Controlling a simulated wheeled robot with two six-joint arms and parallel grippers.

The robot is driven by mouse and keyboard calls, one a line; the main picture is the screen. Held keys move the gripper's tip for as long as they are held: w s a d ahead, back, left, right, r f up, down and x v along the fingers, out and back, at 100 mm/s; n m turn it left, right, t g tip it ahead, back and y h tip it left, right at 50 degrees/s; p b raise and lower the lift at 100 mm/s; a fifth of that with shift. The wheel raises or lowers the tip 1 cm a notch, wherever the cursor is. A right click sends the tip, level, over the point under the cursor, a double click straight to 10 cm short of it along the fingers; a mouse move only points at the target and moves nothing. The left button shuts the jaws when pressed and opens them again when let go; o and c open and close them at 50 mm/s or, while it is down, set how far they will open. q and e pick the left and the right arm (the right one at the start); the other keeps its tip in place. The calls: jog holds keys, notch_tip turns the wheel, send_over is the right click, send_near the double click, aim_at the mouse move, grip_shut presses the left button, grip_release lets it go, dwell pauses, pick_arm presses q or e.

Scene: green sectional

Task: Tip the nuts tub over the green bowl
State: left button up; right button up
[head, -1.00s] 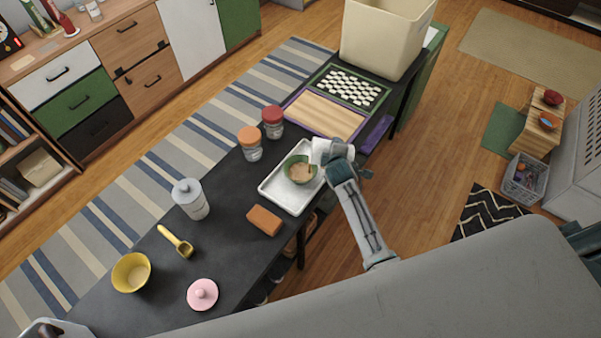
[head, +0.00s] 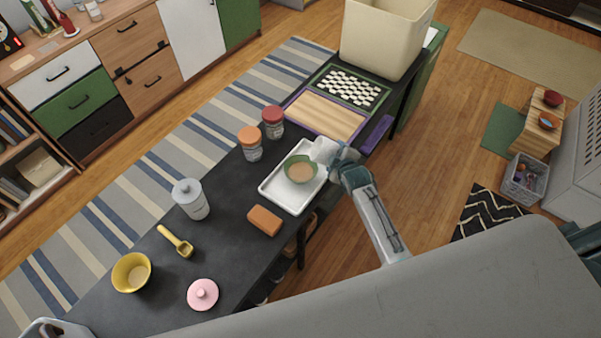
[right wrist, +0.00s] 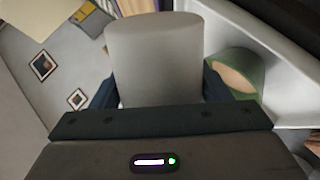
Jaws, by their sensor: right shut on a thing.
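My right gripper (head: 343,160) is shut on a white tub (head: 325,149), which is tilted at the right edge of the tray. The tub also fills the middle of the right wrist view (right wrist: 155,55), between my fingers; its opening and any contents are hidden there. The green bowl (head: 289,175) stands on the white tray (head: 290,204) just left of the tub, with tan contents inside. In the right wrist view the bowl (right wrist: 250,66) shows right of the tub.
An orange-lidded jar (head: 250,143) and a red-lidded jar (head: 273,122) stand behind the tray. An orange-brown block (head: 264,220) lies in front. A cream bin (head: 380,40) stands at the far end.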

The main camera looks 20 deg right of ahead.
jog(key=shift+s+d+r+m+t+y, duration=0.2)
jog(key=shift+d+r+m+t+y, duration=0.15)
jog(key=shift+d+m, duration=0.2)
jog(key=m+y+b, duration=0.1)
jog(key=b, duration=0.1)
jog(key=d+r+t+b, duration=0.1)
jog(key=b, duration=0.2)
jog(key=shift+s+d+r+m+y, duration=0.15)
jog(key=shift+s+d+m+y, duration=0.15)
jog(key=shift+m+y, duration=0.05)
jog(key=shift+r, duration=0.45)
jog(key=shift+f+t, duration=0.1)
jog(key=shift+t, duration=0.15)
jog(key=d+r+m+t+y+b, duration=0.1)
jog(key=b, duration=0.4)
jog(key=s+d+r+m+t+y+b, duration=0.1)
jog(key=m+b, duration=0.1)
jog(key=b, duration=0.3)
jog(key=shift+s+d, duration=0.1)
jog(key=shift+d, duration=0.2)
jog(key=shift+r+m+t+b, duration=0.3)
jog(key=shift+m, duration=0.1)
jog(key=shift+d+r, duration=0.1)
jog(key=shift+r, duration=0.2)
